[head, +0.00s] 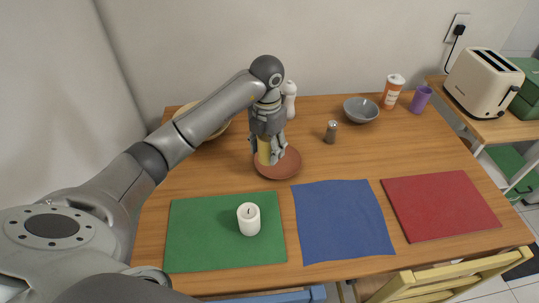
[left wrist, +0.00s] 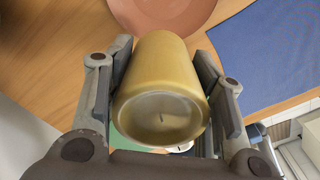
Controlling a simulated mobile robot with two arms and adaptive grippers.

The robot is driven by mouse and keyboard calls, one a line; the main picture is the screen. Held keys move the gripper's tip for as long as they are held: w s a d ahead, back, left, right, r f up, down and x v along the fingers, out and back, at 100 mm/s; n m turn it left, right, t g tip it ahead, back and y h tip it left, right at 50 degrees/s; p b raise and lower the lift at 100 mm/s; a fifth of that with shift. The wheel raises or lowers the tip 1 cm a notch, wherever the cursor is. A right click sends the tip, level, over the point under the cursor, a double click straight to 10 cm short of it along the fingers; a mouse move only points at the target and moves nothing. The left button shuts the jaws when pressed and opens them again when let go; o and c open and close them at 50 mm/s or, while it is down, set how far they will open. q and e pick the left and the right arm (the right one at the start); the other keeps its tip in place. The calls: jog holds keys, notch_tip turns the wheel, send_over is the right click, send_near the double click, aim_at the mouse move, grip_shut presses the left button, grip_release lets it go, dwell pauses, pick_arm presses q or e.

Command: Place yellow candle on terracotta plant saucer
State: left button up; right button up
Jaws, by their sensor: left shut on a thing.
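The yellow candle (head: 264,152) is upright between the fingers of my left gripper (head: 268,150), which is shut on it. In the left wrist view the candle (left wrist: 165,75) fills the space between the fingers, its wick end towards the camera. The terracotta plant saucer (head: 289,167) lies on the table, round and shallow. In the head view the candle overlaps the saucer's left part; whether it touches cannot be told. In the left wrist view the saucer (left wrist: 163,15) shows beyond the candle, at the top edge. My right gripper is out of view.
A white candle (head: 249,219) stands on a green mat (head: 190,235). Blue (head: 343,222) and red (head: 440,205) mats lie to the right. A white shaker (head: 290,99) and a round bowl (head: 186,108) stand behind my arm; a dark shaker (head: 331,132) and grey bowl (head: 361,109) lie farther right.

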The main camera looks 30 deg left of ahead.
aim_at(269, 148)
pick_arm(q)
jog(key=shift+w+a+f, duration=0.2)
jog(key=shift+w+f, duration=0.3)
jog(key=shift+f, duration=0.1)
jog(key=shift+w+a+f, duration=0.15)
jog(key=shift+w+f, duration=0.35)
jog(key=shift+f, duration=0.1)
notch_tip(269, 148, down, 3)
jog(key=shift+p, duration=0.55)
jog(key=shift+w+a+f+b, duration=0.1)
jog(key=shift+f+b, duration=0.4)
jog(key=shift+f, duration=0.25)
jog(key=o, duration=1.1)
jog(key=shift+o, duration=0.2)
jog(key=shift+r, duration=0.1)
jog(key=shift+r+p, duration=0.2)
jog(key=shift+p, duration=0.1)
notch_tip(269, 148, up, 13)
jog(key=shift+f+b, duration=0.15)
jog(key=shift+b, duration=0.25)
